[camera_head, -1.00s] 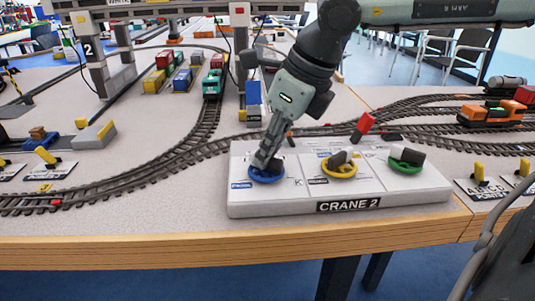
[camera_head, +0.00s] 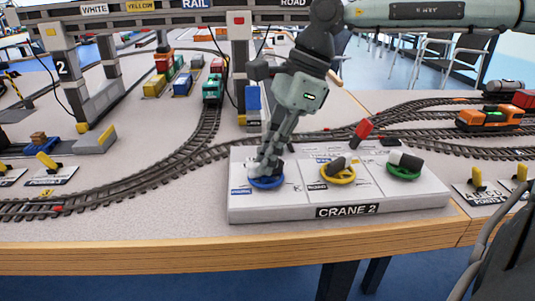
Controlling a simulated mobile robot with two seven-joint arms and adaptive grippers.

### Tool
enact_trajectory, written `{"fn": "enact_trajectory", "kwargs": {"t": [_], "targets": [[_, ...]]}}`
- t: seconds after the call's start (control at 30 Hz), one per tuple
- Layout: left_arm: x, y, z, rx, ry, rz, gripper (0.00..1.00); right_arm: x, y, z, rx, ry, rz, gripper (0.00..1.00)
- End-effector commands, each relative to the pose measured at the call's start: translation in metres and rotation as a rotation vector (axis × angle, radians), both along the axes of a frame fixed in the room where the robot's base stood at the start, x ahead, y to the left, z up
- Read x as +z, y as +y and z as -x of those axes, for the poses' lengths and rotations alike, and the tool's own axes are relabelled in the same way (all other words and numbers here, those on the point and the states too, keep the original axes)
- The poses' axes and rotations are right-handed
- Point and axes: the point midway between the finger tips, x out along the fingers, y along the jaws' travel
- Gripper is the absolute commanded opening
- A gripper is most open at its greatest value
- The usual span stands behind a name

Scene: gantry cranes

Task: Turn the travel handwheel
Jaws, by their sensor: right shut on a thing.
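The CRANE 2 panel (camera_head: 390,200) is a light box at the table's front edge with three handwheels. The blue handwheel (camera_head: 267,183) is on the left, the yellow one (camera_head: 338,174) in the middle and the green one (camera_head: 404,168) on the right. The panel labels are too small to read surely, so I cannot tell which is named travel. My right gripper (camera_head: 266,168) reaches down from above and is shut on the blue handwheel's grip, which its fingers partly hide. My left gripper is not in view.
The gantry crane marked 2 (camera_head: 63,70) stands over the tracks behind the panel. A red-topped lever (camera_head: 362,129) rises just behind the panel. Wagons with containers (camera_head: 155,84) and an orange locomotive (camera_head: 490,116) stand on rails.

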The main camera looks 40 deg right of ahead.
Motion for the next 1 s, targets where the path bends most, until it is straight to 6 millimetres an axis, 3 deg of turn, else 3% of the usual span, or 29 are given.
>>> {"fn": "enact_trajectory", "kwargs": {"t": [0.67, 0.7, 0.83, 1.0], "targets": [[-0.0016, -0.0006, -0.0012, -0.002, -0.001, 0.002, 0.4, 0.0004, -0.0002, -0.0003, 0.066, -0.002, 0.003, 0.0], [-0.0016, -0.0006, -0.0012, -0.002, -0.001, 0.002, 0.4, 0.0004, -0.0002, -0.0003, 0.065, -0.001, 0.003, 0.13], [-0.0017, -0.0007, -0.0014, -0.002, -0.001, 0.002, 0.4, 0.0003, -0.0001, -0.0003, 0.065, -0.001, 0.003, 0.29], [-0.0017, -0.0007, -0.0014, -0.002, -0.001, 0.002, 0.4, 0.0002, -0.0001, -0.0002, 0.064, -0.001, 0.001, 0.31]]}}
